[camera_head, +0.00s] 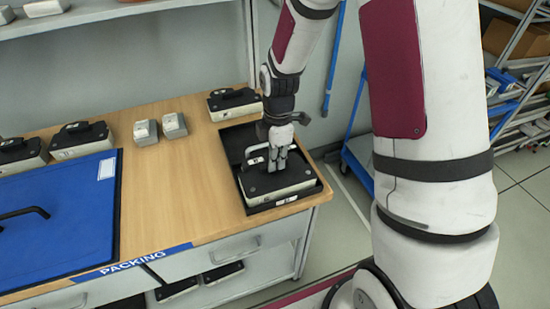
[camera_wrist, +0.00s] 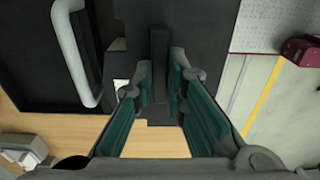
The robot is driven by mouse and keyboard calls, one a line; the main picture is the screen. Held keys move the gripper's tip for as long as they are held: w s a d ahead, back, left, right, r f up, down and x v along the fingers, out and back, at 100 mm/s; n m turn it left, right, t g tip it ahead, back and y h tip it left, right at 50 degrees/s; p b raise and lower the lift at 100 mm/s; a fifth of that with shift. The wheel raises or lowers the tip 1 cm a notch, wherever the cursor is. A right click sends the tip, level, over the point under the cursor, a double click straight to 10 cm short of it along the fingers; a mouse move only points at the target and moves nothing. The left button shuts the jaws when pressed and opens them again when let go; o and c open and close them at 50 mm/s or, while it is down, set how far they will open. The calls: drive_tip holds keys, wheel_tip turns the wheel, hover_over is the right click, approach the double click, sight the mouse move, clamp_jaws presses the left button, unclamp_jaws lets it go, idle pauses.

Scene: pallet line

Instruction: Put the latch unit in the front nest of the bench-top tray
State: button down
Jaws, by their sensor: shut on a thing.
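The latch unit (camera_head: 262,187) is a pale box with a black top and a light handle. It is in the front part of the black bench-top tray (camera_head: 236,139), at the right end of the bench. Whether it rests fully on the nest floor cannot be told. My gripper (camera_head: 279,160) points down from above and is shut on the unit's raised dark part. In the wrist view, my green-padded fingers (camera_wrist: 160,90) are on either side of a narrow dark bar (camera_wrist: 159,60), with the pale handle (camera_wrist: 82,55) to the left. The tray's rear part looks empty.
A similar unit (camera_head: 234,104) stands behind the tray. Two small grey blocks (camera_head: 146,132) (camera_head: 174,125) stand left of it. More units (camera_head: 80,140) and a blue panel (camera_head: 60,222) are at the left. The wooden bench top (camera_head: 178,195) is clear in the middle.

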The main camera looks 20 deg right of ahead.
drive_tip(key=shift+f, duration=0.15)
drive_tip(key=c, duration=1.6)
unclamp_jaws()
wheel_tip(320, 180, up, 12)
drive_tip(key=f, duration=0.1)
drive_tip(key=s+r+m+t, duration=0.5)
drive_tip(key=s+r+m, duration=1.1)
drive_tip(key=s+m, duration=0.2)
drive_tip(key=shift+s+r+h, duration=0.3)
drive_tip(key=shift+s, duration=0.95)
drive_tip(key=shift+d, duration=0.1)
